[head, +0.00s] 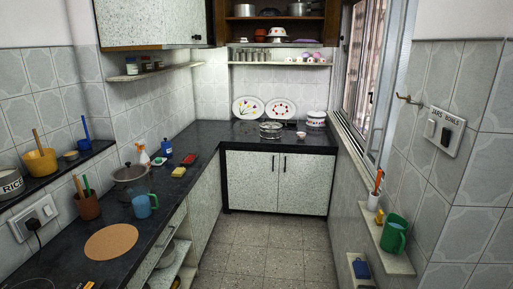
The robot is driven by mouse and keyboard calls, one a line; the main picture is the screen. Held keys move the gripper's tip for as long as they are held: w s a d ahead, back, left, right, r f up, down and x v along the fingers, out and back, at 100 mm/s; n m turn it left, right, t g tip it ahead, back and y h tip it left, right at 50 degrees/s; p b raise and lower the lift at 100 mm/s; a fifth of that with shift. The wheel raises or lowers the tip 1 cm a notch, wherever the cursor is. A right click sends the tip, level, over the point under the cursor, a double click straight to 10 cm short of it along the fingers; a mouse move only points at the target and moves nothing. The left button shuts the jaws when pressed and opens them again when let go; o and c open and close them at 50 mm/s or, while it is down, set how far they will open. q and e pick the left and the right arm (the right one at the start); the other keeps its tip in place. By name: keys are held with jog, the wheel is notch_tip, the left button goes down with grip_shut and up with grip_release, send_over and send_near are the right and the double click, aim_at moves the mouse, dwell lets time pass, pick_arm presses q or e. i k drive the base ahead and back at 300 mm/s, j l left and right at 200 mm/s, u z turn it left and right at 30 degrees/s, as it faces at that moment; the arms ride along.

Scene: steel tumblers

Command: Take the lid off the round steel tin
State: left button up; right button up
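A round steel item (270,130), probably the tin, stands on the dark counter at the far end of the room. It is small in the picture, and I cannot tell its lid from its body. Neither of my grippers shows in the head view.
A steel pot (130,179), a blue mug (144,204) and a round cork mat (111,242) are on the left counter. A small white bowl (301,135) is right of the steel item. The tiled floor (262,245) is clear. A green mug (394,235) stands on the right ledge.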

aim_at(268, 126)
jog(key=i, duration=4.75)
